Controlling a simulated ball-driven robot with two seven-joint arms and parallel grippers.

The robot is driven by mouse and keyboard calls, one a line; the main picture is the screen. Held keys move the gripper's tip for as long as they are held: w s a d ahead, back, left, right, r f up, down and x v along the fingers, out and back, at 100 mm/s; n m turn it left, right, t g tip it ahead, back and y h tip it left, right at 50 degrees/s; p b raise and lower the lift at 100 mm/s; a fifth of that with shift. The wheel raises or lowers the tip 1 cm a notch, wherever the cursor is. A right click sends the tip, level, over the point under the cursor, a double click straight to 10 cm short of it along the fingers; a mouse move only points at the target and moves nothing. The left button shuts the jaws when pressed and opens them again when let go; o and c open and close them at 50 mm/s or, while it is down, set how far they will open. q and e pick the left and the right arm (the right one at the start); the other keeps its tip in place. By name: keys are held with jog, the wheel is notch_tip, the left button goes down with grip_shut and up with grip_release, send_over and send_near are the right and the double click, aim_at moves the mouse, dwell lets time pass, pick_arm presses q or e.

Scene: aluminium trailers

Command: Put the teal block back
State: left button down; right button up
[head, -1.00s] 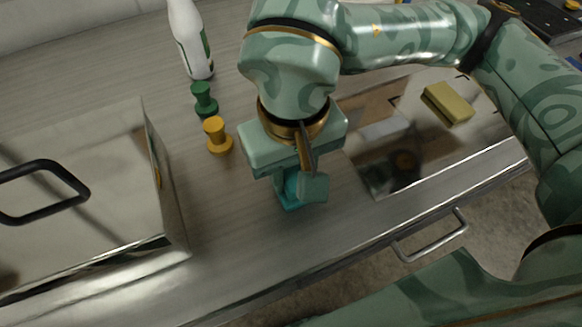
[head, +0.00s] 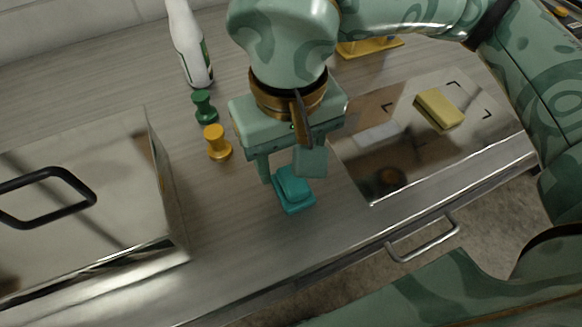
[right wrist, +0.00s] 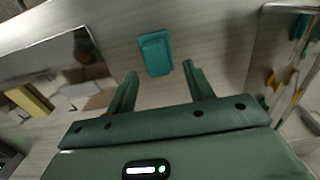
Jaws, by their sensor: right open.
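The teal block (head: 294,186) rests on a slightly larger flat teal base on the counter, near the front edge. It also shows in the right wrist view (right wrist: 155,53), beyond and between the fingertips. My right gripper (head: 288,172) is open and empty, just behind and above the block. In the right wrist view both fingers (right wrist: 161,74) are spread, with a gap between them and the block. My left gripper is not in view.
A yellow sponge (head: 438,109) lies on a shiny panel (head: 440,145) with corner marks, at right. An orange peg (head: 217,143), a green peg (head: 204,106) and a white bottle (head: 188,45) stand at left. A metal box (head: 80,210) with a black handle is at far left.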

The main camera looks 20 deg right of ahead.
aim_at(289, 181)
notch_tip(289, 181, up, 7)
jog(key=p, duration=0.1)
jog(key=shift+p, duration=0.3)
